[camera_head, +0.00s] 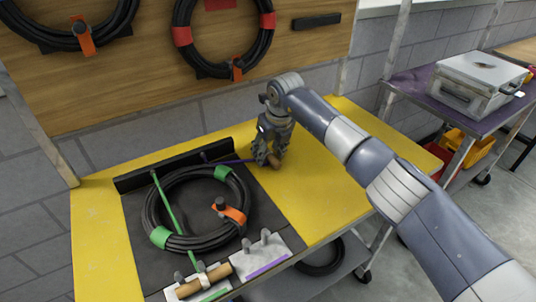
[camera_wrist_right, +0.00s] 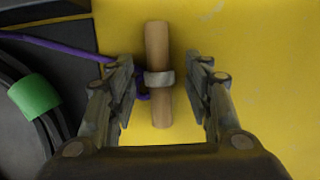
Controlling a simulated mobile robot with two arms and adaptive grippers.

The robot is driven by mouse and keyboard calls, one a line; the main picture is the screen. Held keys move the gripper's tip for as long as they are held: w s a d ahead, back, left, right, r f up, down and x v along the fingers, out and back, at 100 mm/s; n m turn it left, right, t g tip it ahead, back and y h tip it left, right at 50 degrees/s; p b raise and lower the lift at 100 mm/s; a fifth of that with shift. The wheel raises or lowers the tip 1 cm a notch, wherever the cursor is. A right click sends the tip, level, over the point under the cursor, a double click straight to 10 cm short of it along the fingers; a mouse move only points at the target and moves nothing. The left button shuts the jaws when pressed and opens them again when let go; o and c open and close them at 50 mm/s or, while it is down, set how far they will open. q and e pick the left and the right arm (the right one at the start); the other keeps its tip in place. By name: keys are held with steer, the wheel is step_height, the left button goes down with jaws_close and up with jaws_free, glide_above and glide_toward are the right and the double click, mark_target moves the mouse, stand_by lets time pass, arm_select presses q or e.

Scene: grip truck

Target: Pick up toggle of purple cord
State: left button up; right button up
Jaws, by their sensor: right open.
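The toggle of the purple cord is a short wooden rod (camera_wrist_right: 157,50) with a pale band (camera_wrist_right: 159,78) around its middle. It lies on the yellow table top and shows partly in the head view (camera_head: 274,161). The purple cord (camera_wrist_right: 60,44) runs from the left to the band. My right gripper (camera_wrist_right: 164,75) is open, pointing down, with one finger on each side of the rod. Gaps show between the rod and both fingers in the wrist view. In the head view my right gripper (camera_head: 266,158) hides part of the toggle. My left gripper is not in view.
A coiled black cable (camera_head: 150,205) with green bands lies left on a dark mat, crossed by a green cord (camera_head: 168,205). Another wooden toggle (camera_head: 203,281) lies at the front in a white holder (camera_head: 262,255). A black bar (camera_head: 135,180) stands behind the coil. Yellow table right of my gripper is clear.

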steer(key=shift+r, duration=0.1)
steer(key=shift+c, duration=0.8)
jaws_close()
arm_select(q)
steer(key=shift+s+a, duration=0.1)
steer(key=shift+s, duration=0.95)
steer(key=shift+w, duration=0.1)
